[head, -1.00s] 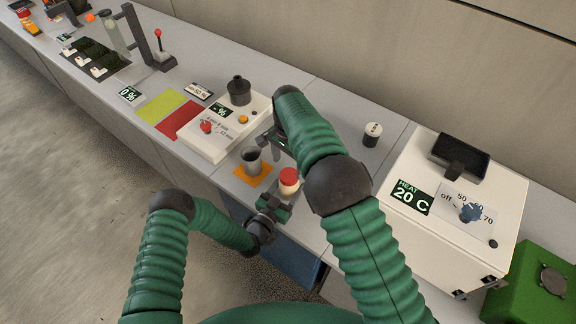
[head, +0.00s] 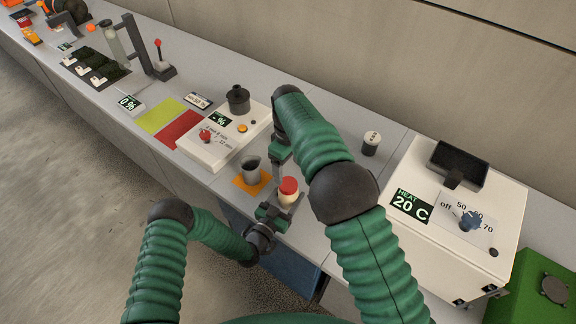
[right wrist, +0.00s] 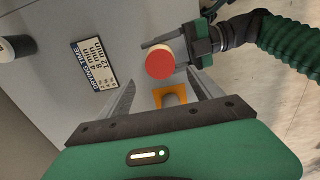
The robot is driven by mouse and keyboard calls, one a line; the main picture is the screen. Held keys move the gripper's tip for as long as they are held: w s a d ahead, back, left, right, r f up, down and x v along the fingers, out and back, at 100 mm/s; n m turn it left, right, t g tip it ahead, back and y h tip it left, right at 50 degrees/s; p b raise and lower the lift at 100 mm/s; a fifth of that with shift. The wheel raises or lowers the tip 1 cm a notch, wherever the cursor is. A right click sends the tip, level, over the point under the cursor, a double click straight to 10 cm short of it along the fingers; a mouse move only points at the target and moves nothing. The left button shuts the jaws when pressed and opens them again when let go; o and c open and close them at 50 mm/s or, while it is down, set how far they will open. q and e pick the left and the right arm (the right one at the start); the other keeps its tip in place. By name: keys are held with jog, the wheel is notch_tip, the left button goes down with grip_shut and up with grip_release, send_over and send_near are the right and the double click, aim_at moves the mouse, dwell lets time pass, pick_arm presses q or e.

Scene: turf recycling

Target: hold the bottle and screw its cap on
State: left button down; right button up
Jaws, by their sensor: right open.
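A small cream bottle (head: 288,199) stands upright with a red cap (head: 289,186) on its top. The red cap also shows in the right wrist view (right wrist: 160,63), where it hides most of the bottle. I cannot tell how tightly the cap sits. My left gripper (head: 284,208) is closed around the bottle's body from the near side. My right gripper (head: 284,172) is just behind and above the cap, partly hidden by its own arm. In the right wrist view its two fingers (right wrist: 162,92) are spread apart and empty, with the cap beyond their tips.
A grey cup (head: 251,170) stands on an orange mat (head: 263,185) left of the bottle. A white panel box (head: 214,153) is behind it. Bare counter lies right of the bottle.

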aim_at(288, 183)
notch_tip(288, 183, down, 8)
jog(key=shift+f, duration=0.1)
dwell(0.6)
jog(key=shift+c, duration=0.2)
jog(key=c, duration=1.4)
jog(key=m, duration=1)
